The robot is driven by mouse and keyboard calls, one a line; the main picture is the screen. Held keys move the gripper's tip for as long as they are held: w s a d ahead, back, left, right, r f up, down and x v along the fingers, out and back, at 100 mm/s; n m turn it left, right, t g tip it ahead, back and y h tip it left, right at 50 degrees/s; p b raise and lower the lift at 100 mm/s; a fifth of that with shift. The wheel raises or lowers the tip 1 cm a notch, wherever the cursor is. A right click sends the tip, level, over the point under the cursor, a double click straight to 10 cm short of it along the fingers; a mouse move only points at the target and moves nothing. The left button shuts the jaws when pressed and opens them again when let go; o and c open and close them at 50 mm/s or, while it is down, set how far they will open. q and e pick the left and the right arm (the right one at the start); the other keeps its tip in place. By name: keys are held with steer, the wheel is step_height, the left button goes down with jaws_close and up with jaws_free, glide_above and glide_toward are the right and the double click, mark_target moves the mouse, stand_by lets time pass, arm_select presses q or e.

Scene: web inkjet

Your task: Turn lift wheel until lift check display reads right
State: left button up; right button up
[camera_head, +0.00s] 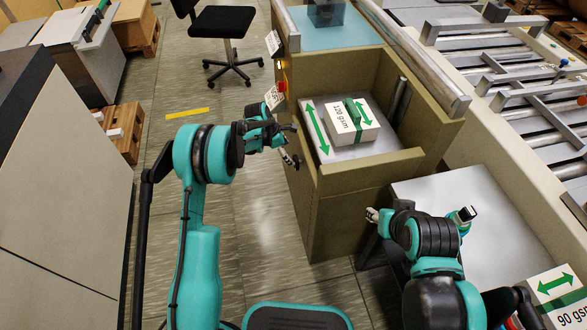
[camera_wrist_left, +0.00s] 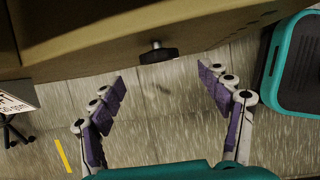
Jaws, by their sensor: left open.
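The lift wheel looks to be the small black knob on a short metal shaft (camera_wrist_left: 158,54), sticking out of the cabinet's side in the left wrist view. My left gripper (camera_wrist_left: 163,84) is open, with its fingers spread on either side below the knob and nothing between them. In the head view my left gripper (camera_head: 285,143) is at the left side of the tan cabinet (camera_head: 333,215), partly covering the knob. My right gripper (camera_head: 418,212) is at the lower right, its fingertips spread apart over a grey surface. I cannot pick out the lift check display or its reading.
A paper stack marked 120 gsm (camera_head: 343,118) lies inside the cabinet. A red button (camera_head: 282,87) and small labels are on its left edge. A roller conveyor (camera_head: 515,75) runs at the right. An office chair (camera_head: 222,22) stands behind; the floor left of the cabinet is clear.

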mark_target(294, 160)
arm_select(q)
steer(key=b+x, duration=0.3)
steer(key=x, duration=0.5)
steer(key=shift+w+f, duration=0.1)
steer(key=shift+w, duration=0.05)
steer(key=c, duration=1.2)
